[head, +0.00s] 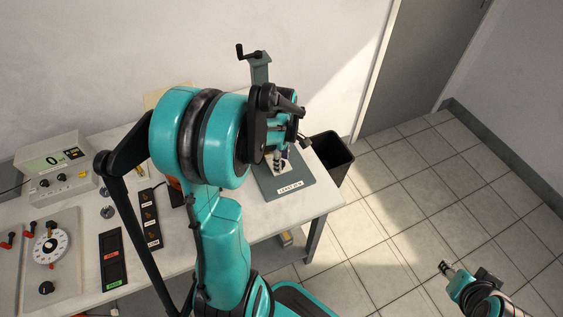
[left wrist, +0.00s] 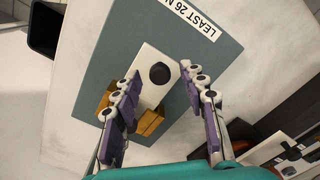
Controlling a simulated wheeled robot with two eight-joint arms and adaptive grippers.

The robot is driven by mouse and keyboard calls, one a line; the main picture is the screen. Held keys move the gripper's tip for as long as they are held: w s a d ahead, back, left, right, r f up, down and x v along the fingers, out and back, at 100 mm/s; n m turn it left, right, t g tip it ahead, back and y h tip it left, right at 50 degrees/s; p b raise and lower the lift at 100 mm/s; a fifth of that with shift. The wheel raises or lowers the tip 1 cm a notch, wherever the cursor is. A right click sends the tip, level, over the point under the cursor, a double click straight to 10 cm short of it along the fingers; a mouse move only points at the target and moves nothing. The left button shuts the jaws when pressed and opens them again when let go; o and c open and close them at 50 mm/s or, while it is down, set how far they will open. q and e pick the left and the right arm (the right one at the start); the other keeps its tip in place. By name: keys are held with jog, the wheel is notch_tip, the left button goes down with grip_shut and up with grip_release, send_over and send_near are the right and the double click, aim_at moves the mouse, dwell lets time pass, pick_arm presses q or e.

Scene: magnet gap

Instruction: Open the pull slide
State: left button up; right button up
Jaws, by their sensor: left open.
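A grey-teal base plate (head: 292,193) with a white label lies at the right end of the bench, and it also shows in the left wrist view (left wrist: 125,35). On it, in the left wrist view, is a white slide piece (left wrist: 148,92) with a round black knob (left wrist: 159,73) and ochre blocks (left wrist: 150,121) at its lower part. My left gripper (left wrist: 160,76) is open, with one finger on each side of the knob; I see no clear contact. In the head view my left gripper (head: 281,160) is above the plate, and my arm hides much of it. My right gripper (head: 446,267) is off the bench at lower right; its jaws are too small to judge.
A black bin (head: 331,158) stands beyond the bench's right end. A post with a crank (head: 260,68) rises behind my left arm. A meter box (head: 53,165), a dial panel (head: 50,248) and dark trays (head: 112,258) occupy the bench's left part. The floor at right is clear.

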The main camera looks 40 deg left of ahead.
pick_arm(q)
jog(key=shift+f, duration=0.2)
grip_shut()
jog(key=s+d, duration=0.1)
jog(key=d, duration=0.2)
jog(key=s+d, duration=0.2)
jog(key=d, duration=0.2)
jog(key=s+d+p, duration=0.1)
jog(key=s+d, duration=0.1)
jog(key=d, duration=0.1)
jog(key=shift+s+d, duration=0.2)
grip_release()
jog(key=shift+r, duration=0.1)
notch_tip(320, 180, up, 12)
